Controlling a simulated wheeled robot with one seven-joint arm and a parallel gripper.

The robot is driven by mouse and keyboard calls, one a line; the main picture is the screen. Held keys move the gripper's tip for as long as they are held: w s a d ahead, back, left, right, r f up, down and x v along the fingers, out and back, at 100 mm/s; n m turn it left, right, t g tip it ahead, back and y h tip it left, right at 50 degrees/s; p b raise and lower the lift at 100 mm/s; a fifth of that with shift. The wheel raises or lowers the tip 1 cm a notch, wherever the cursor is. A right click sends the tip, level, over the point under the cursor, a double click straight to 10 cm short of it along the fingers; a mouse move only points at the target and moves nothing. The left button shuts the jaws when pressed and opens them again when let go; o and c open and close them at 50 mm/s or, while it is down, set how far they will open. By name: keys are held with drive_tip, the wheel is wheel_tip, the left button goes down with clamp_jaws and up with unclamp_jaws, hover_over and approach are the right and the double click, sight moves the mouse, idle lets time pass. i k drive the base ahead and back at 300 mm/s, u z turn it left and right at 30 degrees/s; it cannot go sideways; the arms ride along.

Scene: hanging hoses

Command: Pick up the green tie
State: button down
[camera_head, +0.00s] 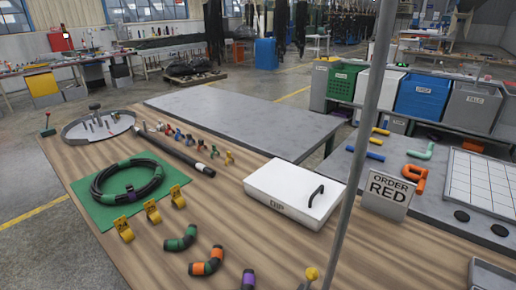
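A row of small coloured clips or ties stands on the wooden table beside a long dark tube. One near the right end of the row looks green, probably the green tie (214,152); it is too small to make out its shape well. An orange-yellow one (229,158) stands just right of it, and blue and red ones are to its left. A coiled black hose (97,184) with a green band and a purple band lies on a green mat (104,218). My gripper is not in view.
The dark tube (180,152) lies close in front of the row. A white lidded box (295,192) is to the right. Yellow clips (152,211) and curved hose pieces (181,239) lie nearer. A thin grey pole (362,130) crosses the view. An "ORDER RED" sign (386,201) stands right.

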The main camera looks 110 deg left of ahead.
sight(214, 147)
drive_tip(key=k, duration=0.9)
drive_tip(key=u, duration=3.8)
drive_tip(key=k, duration=0.5)
drive_tip(key=z, duration=0.55)
